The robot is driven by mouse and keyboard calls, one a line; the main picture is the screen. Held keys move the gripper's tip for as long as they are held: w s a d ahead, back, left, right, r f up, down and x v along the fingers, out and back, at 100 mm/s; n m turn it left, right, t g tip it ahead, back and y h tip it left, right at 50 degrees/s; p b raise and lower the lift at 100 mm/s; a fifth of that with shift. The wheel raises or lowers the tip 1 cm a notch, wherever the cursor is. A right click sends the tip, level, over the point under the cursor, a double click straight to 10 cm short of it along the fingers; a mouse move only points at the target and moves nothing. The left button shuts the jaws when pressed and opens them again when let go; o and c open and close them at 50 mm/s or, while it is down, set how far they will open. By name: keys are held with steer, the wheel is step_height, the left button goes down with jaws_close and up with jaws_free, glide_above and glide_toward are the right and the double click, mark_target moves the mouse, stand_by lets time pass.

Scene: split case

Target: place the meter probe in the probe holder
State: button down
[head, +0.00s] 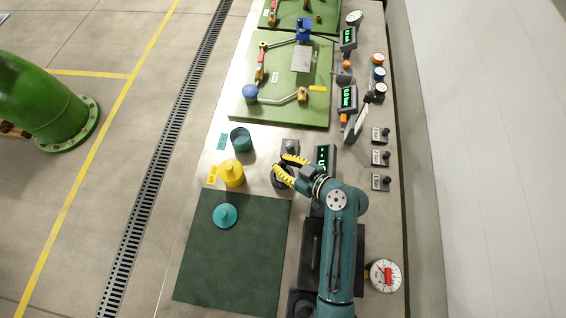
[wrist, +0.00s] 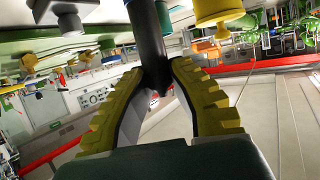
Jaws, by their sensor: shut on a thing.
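My gripper (head: 281,165) has yellow ribbed fingers and is over the table, just right of the yellow cup. In the wrist view my gripper (wrist: 160,82) is shut on a dark, slim rod, which I take to be the meter probe (wrist: 150,42). Its tapered end shows between the fingers; the other end runs out of the top of the picture. A dark round piece (head: 278,182) shows beside the fingers in the head view; I cannot tell whether it is the probe holder. A meter with a green display (head: 326,157) stands just right of my gripper.
A yellow cup (head: 232,174) and a teal cup (head: 241,140) stand left of my gripper. A grey block (head: 290,146) is just behind the fingers. A teal lid-like piece (head: 225,215) lies on the dark green mat (head: 235,262), otherwise clear. A green board (head: 300,116) with pipes lies farther back.

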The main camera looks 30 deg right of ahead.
steer(key=c, duration=1.1)
jaws_free()
